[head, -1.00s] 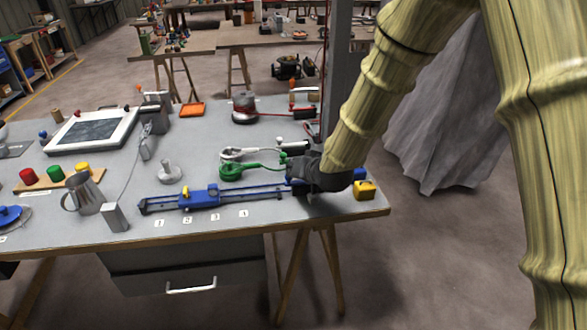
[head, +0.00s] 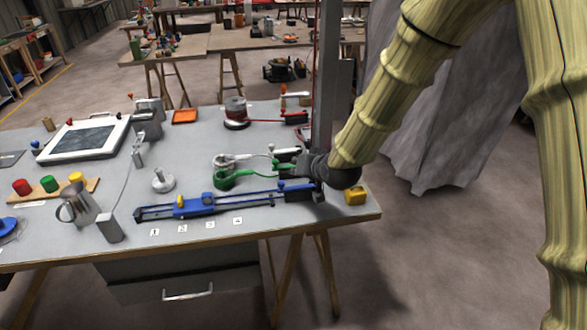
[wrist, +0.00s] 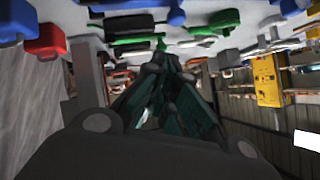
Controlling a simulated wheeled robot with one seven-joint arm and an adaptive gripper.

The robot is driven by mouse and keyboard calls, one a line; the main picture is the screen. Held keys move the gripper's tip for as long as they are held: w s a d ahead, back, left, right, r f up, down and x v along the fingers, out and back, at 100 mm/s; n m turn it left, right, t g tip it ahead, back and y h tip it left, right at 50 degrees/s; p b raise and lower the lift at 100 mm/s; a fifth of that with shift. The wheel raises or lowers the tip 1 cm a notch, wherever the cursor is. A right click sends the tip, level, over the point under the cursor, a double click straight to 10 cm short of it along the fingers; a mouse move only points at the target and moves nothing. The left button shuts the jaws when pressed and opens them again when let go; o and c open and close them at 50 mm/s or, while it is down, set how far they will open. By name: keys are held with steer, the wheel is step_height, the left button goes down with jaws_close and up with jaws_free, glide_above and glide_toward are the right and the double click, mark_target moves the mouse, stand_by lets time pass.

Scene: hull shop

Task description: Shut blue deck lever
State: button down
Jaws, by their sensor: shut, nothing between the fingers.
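A long blue rail unit (head: 255,196) lies along the front right of the bench, with a blue slider block and a yellow piece on it. Its blue right end is partly covered by my wrist. I cannot tell for sure which blue part is the deck lever. My gripper (head: 290,163) is just behind that right end, low over the bench, beside the tip of a green-handled tool (head: 225,178). In the wrist view my gripper (wrist: 158,62) has its dark fingers together and empty. Blue parts (wrist: 130,5) show at that view's top edge.
A white-handled tool (head: 228,160) lies behind the green one. A yellow block (head: 356,196) sits at the right front corner. A grey post (head: 325,90) rises close behind my wrist. Number labels (head: 210,224) line the front edge. A grey knob (head: 163,180) stands left.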

steer(key=b+v, duration=0.1)
steer(key=v, duration=0.7)
steer(key=s+d+f+g+h, duration=0.1)
steer(key=s+d+f+g, duration=0.15)
steer(key=s+f, duration=0.45)
steer(key=s+d+f+g+h, duration=0.1)
steer(key=s+d+f, duration=0.2)
steer(key=f, duration=0.9)
steer(key=s+d+f+g+h, duration=0.1)
steer(key=s+d+f+g, duration=0.1)
steer(key=s+f, duration=0.55)
steer(key=s+d+f+g+h, duration=0.1)
steer(key=s+d+f, duration=0.3)
steer(key=s+f, duration=0.4)
steer(key=s+d+f+g+h, duration=0.1)
steer(key=s+d+f+g, duration=0.2)
steer(key=s+f, duration=0.5)
steer(key=s+d+p, duration=0.1)
steer(key=s, duration=0.6)
steer(key=shift+f+g, duration=0.2)
steer(key=shift+g, duration=0.15)
